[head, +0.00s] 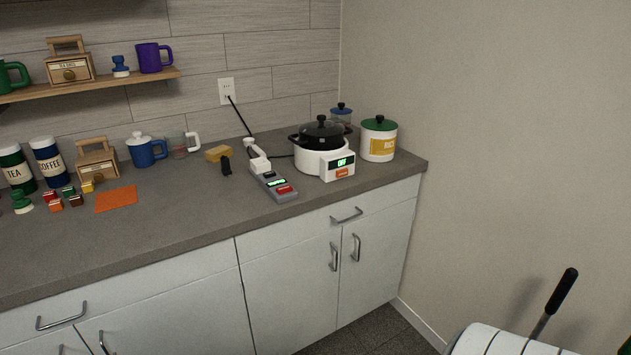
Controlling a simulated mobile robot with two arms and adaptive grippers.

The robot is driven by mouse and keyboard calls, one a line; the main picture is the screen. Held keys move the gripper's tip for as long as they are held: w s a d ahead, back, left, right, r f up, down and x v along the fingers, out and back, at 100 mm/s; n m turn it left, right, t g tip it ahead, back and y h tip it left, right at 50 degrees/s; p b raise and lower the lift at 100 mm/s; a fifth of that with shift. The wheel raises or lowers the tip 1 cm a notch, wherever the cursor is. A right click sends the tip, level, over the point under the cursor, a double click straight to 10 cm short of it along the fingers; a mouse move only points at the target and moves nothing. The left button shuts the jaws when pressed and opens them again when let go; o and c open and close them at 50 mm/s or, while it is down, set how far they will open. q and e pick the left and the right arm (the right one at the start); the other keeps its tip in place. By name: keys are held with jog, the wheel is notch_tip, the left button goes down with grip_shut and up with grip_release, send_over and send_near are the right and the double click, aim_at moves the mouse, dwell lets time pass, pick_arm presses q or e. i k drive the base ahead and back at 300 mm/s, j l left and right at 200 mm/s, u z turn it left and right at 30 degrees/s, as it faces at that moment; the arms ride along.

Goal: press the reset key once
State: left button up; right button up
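A grey power unit (272,184) lies on the counter right of the middle. It has a green lit part (275,182) and a red key (285,189) at its near end; any lettering is too small to read. Behind it, a white plug-like piece (258,161) joins it, with a black cord (239,115) running up to the wall outlet (226,91). To its right stands a white cooker (312,162) with a black lidded pot, a small green-lit display (345,161) and an orange button (342,173). Neither gripper shows in the head view.
A small black object (226,166) and a yellow sponge-like block (218,153) lie left of the unit. A green-lidded canister (379,139) stands right of the cooker. The counter (190,210) in front is clear. A white rounded thing with a black handle (562,290) stands lower right.

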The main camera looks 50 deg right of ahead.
aim_at(287, 188)
jog(key=i+l+z, duration=0.2)
jog(key=i+z, duration=0.15)
jog(key=z, duration=0.15)
jog(key=i+l+z, duration=0.1)
jog(key=i+z, duration=0.25)
jog(key=z, duration=0.15)
jog(key=i+z, duration=0.45)
jog(key=i+j, duration=0.2)
jog(key=i, duration=0.15)
jog(key=i+j+z, duration=0.1)
jog(key=i, duration=0.25)
